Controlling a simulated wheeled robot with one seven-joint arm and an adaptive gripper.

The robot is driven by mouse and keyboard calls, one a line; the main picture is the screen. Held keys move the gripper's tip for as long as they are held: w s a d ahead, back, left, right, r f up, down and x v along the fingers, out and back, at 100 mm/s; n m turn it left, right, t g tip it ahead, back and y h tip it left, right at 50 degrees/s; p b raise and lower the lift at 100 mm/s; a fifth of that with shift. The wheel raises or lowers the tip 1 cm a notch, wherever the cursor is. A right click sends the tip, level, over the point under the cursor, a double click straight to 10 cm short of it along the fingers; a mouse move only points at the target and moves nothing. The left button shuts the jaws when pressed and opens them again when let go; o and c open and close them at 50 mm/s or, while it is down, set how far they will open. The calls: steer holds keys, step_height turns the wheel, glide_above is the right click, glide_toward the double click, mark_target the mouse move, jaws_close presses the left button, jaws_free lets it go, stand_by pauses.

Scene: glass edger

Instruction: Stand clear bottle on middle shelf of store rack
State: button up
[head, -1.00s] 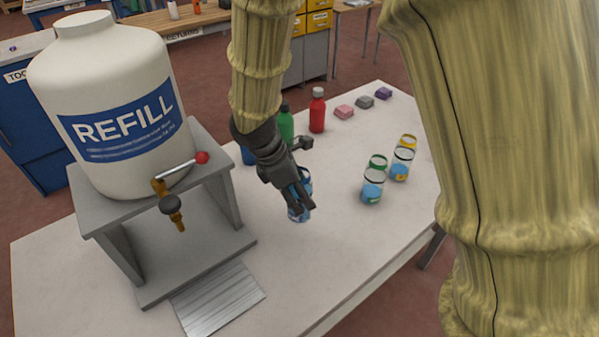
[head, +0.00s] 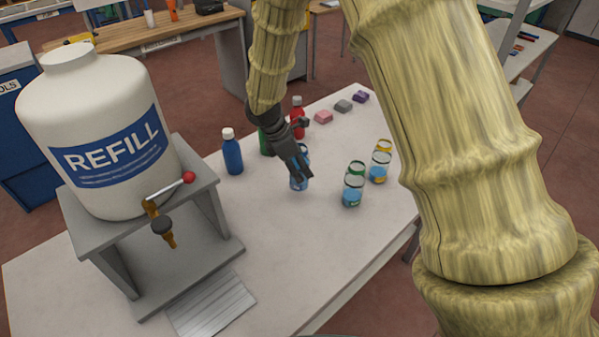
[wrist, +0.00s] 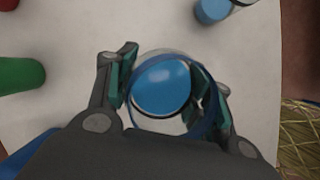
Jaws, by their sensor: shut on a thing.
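My gripper (head: 302,172) is shut on a clear bottle (head: 298,183) with blue liquid and a blue ring, over the white table. In the wrist view the clear bottle (wrist: 165,88) sits between the two fingers, seen from above. My gripper's fingers (wrist: 172,95) close on its sides. In the head view the fingers cover much of the bottle, and I cannot tell whether its base touches the table. Two other clear bottles stand to the right, one with a green ring (head: 353,184) and one with a yellow ring (head: 380,161). I cannot identify the store rack's middle shelf.
A blue bottle (head: 232,152), a green bottle (head: 265,141) and a red bottle (head: 297,117) stand behind my gripper. Pink (head: 323,117), grey (head: 343,106) and purple (head: 361,97) blocks lie farther back. A refill tank (head: 95,130) on a stand is at left. Shelving (head: 508,60) shows at upper right.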

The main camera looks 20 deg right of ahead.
steer(key=shift+f+p, duration=0.6)
steer(key=shift+f, duration=1.1)
steer(key=shift+f, duration=0.15)
steer(key=o, duration=1.3)
